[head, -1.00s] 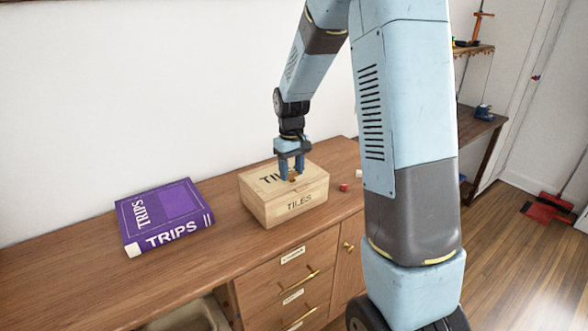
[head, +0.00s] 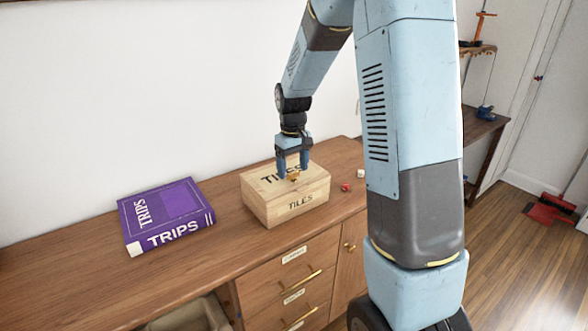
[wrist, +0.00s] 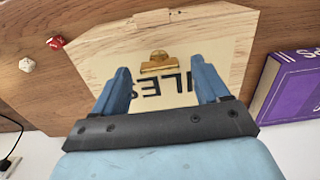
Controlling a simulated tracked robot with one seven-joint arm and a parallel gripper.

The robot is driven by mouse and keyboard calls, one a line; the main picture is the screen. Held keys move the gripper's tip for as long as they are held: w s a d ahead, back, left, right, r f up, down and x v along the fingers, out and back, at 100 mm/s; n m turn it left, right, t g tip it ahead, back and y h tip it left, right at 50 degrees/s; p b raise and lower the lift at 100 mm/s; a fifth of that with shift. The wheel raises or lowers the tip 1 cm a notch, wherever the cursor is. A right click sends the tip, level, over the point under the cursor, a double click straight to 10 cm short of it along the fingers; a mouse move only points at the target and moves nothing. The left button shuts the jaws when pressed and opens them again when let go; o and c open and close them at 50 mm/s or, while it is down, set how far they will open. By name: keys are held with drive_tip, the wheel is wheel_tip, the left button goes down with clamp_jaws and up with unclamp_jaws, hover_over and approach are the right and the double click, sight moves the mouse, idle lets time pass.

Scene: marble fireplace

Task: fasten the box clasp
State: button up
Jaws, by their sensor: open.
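The wooden tile box (head: 259,201) stands on the wooden counter with its lid down and "TILES" lettered on top and front. Its brass clasp (head: 293,176) shows on the lid just below my gripper. In the wrist view the clasp (wrist: 157,63) lies ahead of and between the fingers, with a gap on each side. My gripper (head: 293,170) points down over the lid, open and empty. In the wrist view the two blue fingers of my gripper (wrist: 163,75) are wide apart. Whether the clasp is latched, I cannot tell.
A purple "TRIPS" book (head: 165,215) lies left of the box. A red die (head: 346,187) and a white die (head: 361,173) lie right of it. The counter (head: 90,285) is clear at the front left. A white wall stands behind.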

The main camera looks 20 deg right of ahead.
sight(293, 172)
wheel_tip(293, 172, up, 13)
drive_tip(key=shift+f, duration=0.15)
idle(0.4)
drive_tip(key=s+r+m+t, duration=0.2)
drive_tip(key=s+r, duration=0.1)
drive_tip(key=s, duration=1.1)
drive_tip(key=s+d+r+m+t, duration=0.1)
drive_tip(key=s+r+t, duration=0.2)
drive_tip(key=s, duration=1.2)
drive_tip(key=shift+r+m+t, duration=0.3)
drive_tip(key=shift+r+m, duration=0.05)
drive_tip(key=shift+m, duration=0.05)
drive_tip(key=shift+d, duration=0.1)
